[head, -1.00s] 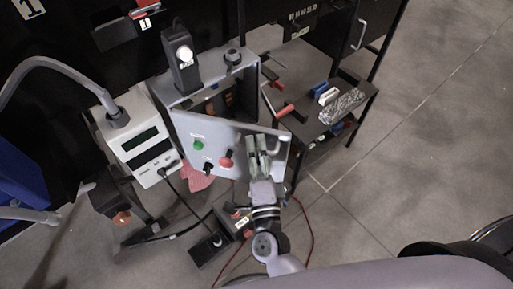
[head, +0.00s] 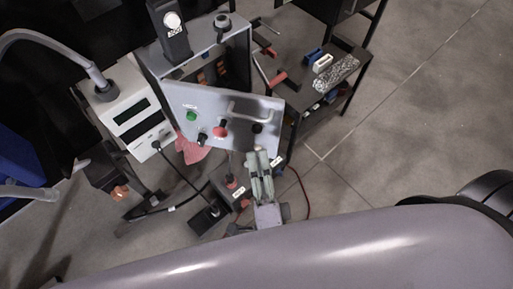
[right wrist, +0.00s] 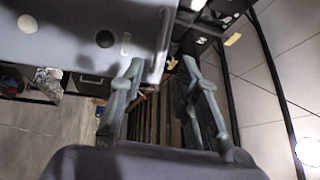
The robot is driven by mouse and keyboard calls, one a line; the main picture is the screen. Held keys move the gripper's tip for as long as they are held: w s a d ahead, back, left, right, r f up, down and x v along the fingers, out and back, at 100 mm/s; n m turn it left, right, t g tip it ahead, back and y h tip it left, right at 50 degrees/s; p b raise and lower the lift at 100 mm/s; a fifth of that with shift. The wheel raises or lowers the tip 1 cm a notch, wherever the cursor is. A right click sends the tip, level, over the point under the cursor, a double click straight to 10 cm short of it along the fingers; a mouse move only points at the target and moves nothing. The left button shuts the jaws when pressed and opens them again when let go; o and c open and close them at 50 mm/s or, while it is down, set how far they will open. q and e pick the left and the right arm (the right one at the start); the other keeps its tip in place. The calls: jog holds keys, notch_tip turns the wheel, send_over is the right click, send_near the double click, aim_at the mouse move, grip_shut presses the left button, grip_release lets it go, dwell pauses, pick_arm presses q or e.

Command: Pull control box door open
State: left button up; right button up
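The control box (head: 237,62) is grey and stands upper middle in the head view. Its light grey door (head: 207,107) stands swung out, and the box's dark inside shows behind it. The door carries a green button, a dark knob, a red button and a pale bar handle (head: 250,111). My right gripper (head: 258,152) is at the door's lower right edge, below the handle and apart from it. In the right wrist view its fingers (right wrist: 163,75) are spread, with the door (right wrist: 75,30) at upper left and its corner near the left finger; contact is unclear. My left gripper is not visible.
A white meter box (head: 125,108) stands left of the control box. A dark side table (head: 310,107) with several tools and blocks stands to the right. A pink cloth (head: 192,150), cables and dark boxes lie below the door. The floor at right is clear.

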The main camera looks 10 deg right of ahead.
jog(key=shift+s, duration=0.1)
